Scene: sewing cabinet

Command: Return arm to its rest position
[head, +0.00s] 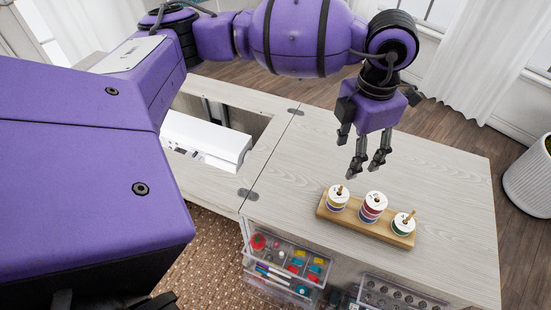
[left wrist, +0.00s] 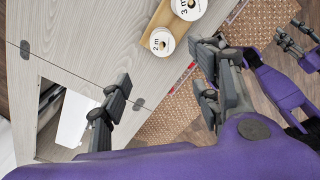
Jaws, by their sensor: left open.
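My left gripper (head: 367,168) hangs open and empty above the light wood cabinet top (head: 440,170) in the head view, fingers pointing down. Its two fingers show apart in the left wrist view (left wrist: 160,95), with nothing between them. It is above and behind a wooden spool holder (head: 350,223), apart from it. The holder carries three white-topped spools: left (head: 338,204), middle (head: 373,208) and right (head: 402,227). Two spool tops, marked 2 m (left wrist: 162,42) and 3 m (left wrist: 189,8), show in the left wrist view. My right gripper (left wrist: 296,38) appears there at the right edge, fingers apart, empty.
A white machine (head: 205,140) sits in the cabinet opening at left. Clear drawers with sewing supplies (head: 285,265) and bobbins (head: 400,295) are at the front. A potted plant (head: 530,185) stands at far right. The cabinet top right of my left gripper is clear.

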